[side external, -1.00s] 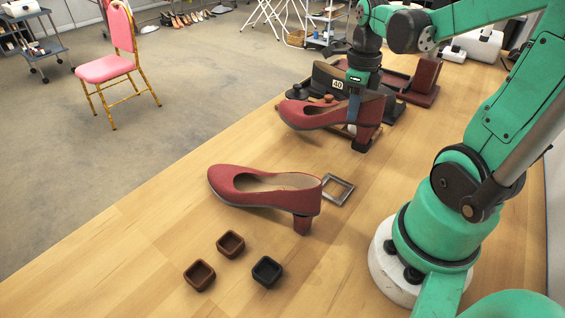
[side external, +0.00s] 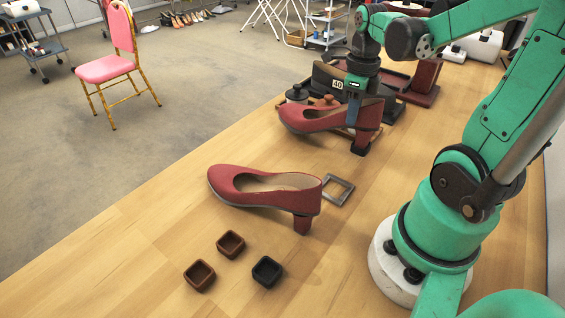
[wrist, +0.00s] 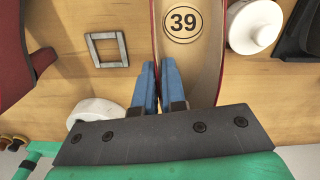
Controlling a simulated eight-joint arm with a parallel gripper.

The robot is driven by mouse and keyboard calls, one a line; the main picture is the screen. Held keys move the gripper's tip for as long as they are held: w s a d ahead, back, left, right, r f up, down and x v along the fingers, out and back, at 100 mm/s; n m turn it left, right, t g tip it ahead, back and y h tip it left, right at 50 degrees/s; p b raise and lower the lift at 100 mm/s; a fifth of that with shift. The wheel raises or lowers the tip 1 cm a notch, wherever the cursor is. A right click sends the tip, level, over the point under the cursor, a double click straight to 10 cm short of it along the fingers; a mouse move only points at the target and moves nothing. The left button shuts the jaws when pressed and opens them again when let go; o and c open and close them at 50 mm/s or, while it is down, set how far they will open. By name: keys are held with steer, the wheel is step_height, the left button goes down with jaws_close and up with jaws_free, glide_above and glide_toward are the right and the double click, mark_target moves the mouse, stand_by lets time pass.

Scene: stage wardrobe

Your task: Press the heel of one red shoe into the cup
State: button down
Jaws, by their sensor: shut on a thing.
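In the side external view, one red shoe (side external: 310,119) is held at the far side of the table, toe to the left. My gripper (wrist: 160,82) is shut on the rear of this shoe; in the wrist view, its blue fingers are close together beside the insole marked 39. In the side view, a dark cup (side external: 360,150) sits at the bottom of the heel; I cannot tell how far the heel is inside it. A second red shoe (side external: 262,191) stands nearer the camera on its own heel.
Two brown cups (side external: 230,243) and (side external: 200,275) and a black cup (side external: 267,271) stand in the front. A grey square frame (side external: 337,190) lies by the second shoe. Dark stands, one marked 40 (side external: 338,84), crowd the back. The table's left front is clear.

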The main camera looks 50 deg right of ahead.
steer(key=shift+f, duration=1.25)
steer(key=c, duration=0.9)
jaws_free()
steer(key=shift+o, duration=0.2)
